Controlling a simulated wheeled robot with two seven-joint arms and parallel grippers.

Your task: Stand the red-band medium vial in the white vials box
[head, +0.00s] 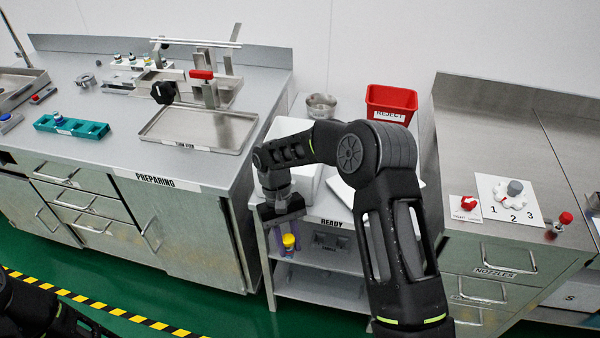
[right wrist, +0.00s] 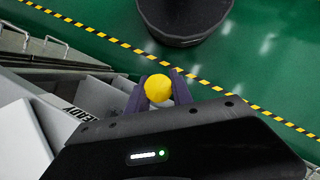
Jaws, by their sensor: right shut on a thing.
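My right gripper (head: 290,243) is in front of the READY shelf unit, with its purple fingers pointing down. It is shut on a yellow-capped vial (head: 289,241). In the right wrist view the yellow cap (right wrist: 158,88) sits between the two fingers (right wrist: 160,92). The vial's body is mostly hidden, and I cannot make out a red band. A white rack or box (head: 128,64) with several small vials stands at the back of the PREPARING bench. I cannot tell whether it is the white vials box. Only dark links of my left arm show at the lower left.
A teal rack (head: 100,130) and a metal tray (head: 225,145) are on the PREPARING bench. White boxes (head: 287,127), a metal bowl (head: 320,106) and a red REJECT bin (head: 391,101) are on the READY unit. A numbered dial plate (head: 490,185) lies on the right bench.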

